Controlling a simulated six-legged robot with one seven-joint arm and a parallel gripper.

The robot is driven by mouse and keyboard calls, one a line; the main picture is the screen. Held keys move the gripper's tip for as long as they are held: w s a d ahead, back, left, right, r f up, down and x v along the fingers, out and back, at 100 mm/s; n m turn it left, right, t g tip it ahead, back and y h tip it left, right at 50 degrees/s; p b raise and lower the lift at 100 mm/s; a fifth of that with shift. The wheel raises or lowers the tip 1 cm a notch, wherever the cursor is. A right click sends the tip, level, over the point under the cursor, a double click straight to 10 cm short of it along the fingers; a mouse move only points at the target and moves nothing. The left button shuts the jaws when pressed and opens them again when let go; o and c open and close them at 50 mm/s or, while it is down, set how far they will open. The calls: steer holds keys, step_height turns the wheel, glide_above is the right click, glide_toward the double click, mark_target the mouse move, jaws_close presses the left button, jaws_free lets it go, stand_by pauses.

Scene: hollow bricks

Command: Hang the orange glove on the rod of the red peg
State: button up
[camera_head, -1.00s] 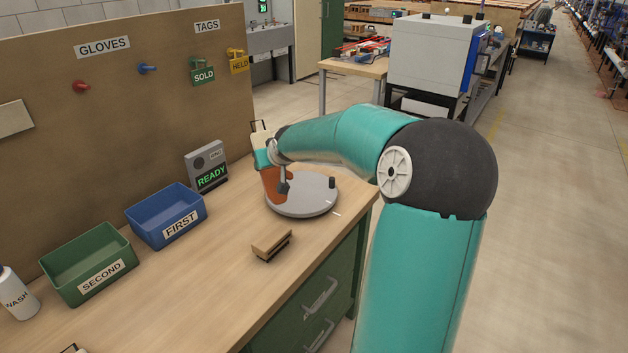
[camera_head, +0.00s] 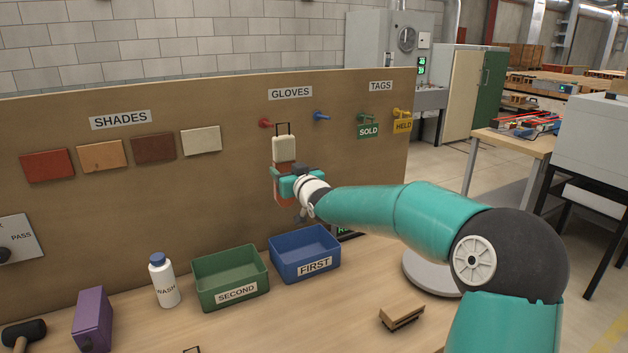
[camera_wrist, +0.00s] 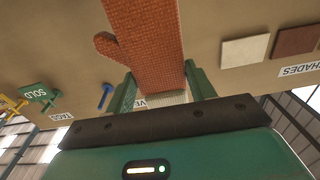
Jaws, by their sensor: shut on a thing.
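The orange glove (camera_wrist: 145,35) hangs from my gripper (camera_head: 288,172), which is shut on it just below its cream cuff (camera_head: 284,148). A thin black loop (camera_head: 283,128) stands up from the cuff. The glove is upright, fingers down, in front of the board under the GLOVES sign. The red peg (camera_head: 265,123) sticks out of the board, slightly left of the loop and near its height in the head view. The gap in depth is hard to tell. The red peg does not show in the wrist view, where the glove covers much of the board.
A blue peg (camera_head: 321,116) is right of the red one, then tags SOLD (camera_head: 368,131) and HELD (camera_head: 403,126) on their pegs. Colour shades (camera_head: 154,149) are at left. Blue bin (camera_head: 305,254), green bin (camera_head: 230,278) and a wash bottle (camera_head: 163,280) stand below on the bench.

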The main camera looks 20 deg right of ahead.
steer(key=shift+a+r, duration=0.15)
steer(key=shift+a, duration=0.05)
steer(key=w+a+f, duration=0.1)
steer(key=w+a, duration=0.1)
steer(key=w, duration=0.7)
steer(key=shift+w+f, duration=0.35)
stand_by(0.7)
stand_by(0.5)
steer(key=o, duration=1.1)
steer(key=shift+d, duration=0.1)
